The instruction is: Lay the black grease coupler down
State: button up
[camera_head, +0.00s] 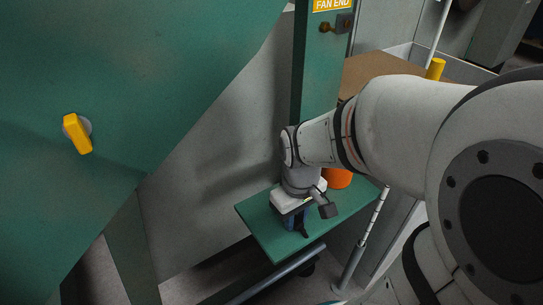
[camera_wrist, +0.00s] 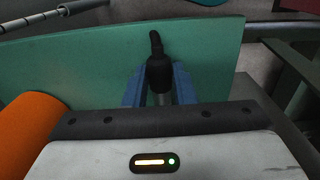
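The black grease coupler (camera_wrist: 159,72) is a dark, narrow piece with a thin bent end. In the wrist view it sits between the two blue fingers of my gripper (camera_wrist: 160,90), which look closed on its sides. In the head view my gripper (camera_head: 296,222) points down over the green shelf (camera_head: 262,232), and a little of the black coupler (camera_head: 302,230) shows below the fingers. The coupler is close to the shelf; I cannot tell whether it touches. Its lower part is hidden by my gripper.
An orange cylinder (camera_head: 338,178) stands on the shelf behind my wrist; it also shows in the wrist view (camera_wrist: 28,130). A green post (camera_head: 315,70) rises behind the shelf. The shelf's front left part is bare. A large green panel (camera_head: 130,60) fills the left.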

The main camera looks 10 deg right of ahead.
jog(key=o, duration=0.5)
notch_tip(320, 180, up, 8)
jog(key=p, duration=0.3)
jog(key=shift+p, duration=0.35)
jog(key=r+m+t+p, duration=0.1)
jog(key=r+p, duration=0.8)
jog(key=r, duration=0.1)
jog(key=s+r+m+p, duration=0.1)
jog(key=r+p, duration=0.9)
jog(key=r, duration=0.1)
jog(key=s+r+m+t+p, duration=0.1)
jog(key=r+m+p, duration=0.1)
jog(key=r+p, duration=0.7)
jog(key=shift+s+a+r+t, duration=0.1)
jog(key=shift+a+r+t, duration=0.2)
jog(key=shift+r, duration=0.4)
